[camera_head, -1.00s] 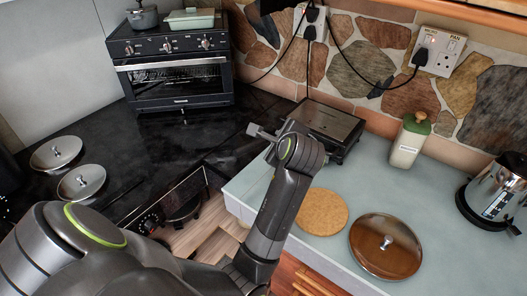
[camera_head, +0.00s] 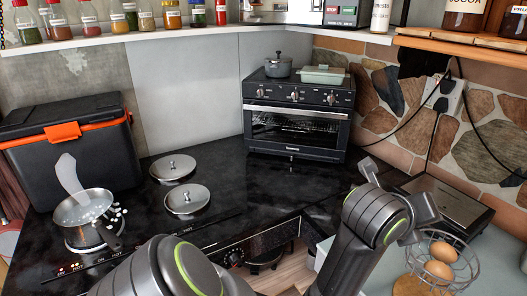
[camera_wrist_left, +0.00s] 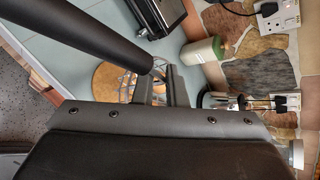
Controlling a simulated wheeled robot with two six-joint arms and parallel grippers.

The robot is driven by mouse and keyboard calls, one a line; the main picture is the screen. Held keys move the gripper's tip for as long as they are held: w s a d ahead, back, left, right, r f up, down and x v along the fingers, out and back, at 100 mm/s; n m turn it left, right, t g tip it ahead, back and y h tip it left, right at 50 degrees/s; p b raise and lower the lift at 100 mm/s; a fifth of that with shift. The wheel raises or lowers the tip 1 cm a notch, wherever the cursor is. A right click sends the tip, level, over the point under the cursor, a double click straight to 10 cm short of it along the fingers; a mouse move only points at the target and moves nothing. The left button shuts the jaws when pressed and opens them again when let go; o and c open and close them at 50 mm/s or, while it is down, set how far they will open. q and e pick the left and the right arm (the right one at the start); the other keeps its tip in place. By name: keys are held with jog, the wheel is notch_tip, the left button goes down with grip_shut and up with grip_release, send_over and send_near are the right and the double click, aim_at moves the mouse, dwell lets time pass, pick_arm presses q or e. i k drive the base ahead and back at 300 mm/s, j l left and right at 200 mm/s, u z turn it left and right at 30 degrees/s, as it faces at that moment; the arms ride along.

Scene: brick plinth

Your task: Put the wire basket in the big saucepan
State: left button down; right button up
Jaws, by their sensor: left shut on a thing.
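The wire basket (camera_head: 466,268) holds brown eggs and is at the lower right of the head view. My left gripper (camera_head: 425,222) is at its upper left side, with the fingertips partly hidden. In the left wrist view, my left gripper (camera_wrist_left: 166,88) is shut on the wire basket (camera_wrist_left: 127,86). I cannot tell how far the basket is above the counter. A steel saucepan (camera_head: 72,213) stands on the hob at the left, with a pale utensil standing in it. A small grey lidded pot (camera_head: 278,66) is on the oven. My right gripper is not in view.
Two steel lids (camera_head: 172,167) (camera_head: 187,201) lie on the black worktop (camera_head: 225,180). A cooler box (camera_head: 75,150) stands behind the saucepan. The toaster oven (camera_head: 297,125) is at the back. A cork mat (camera_head: 408,286) and a flat dark appliance (camera_head: 448,203) are near the basket.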

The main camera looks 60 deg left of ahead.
aim_at(76, 243)
jog(key=k+j, duration=0.35)
jog(key=k, duration=0.15)
jog(key=k+j, duration=0.35)
jog(key=k, duration=0.2)
jog(key=k+j+u, duration=0.1)
jog(key=u, duration=1.6)
jog(key=k+j, duration=0.05)
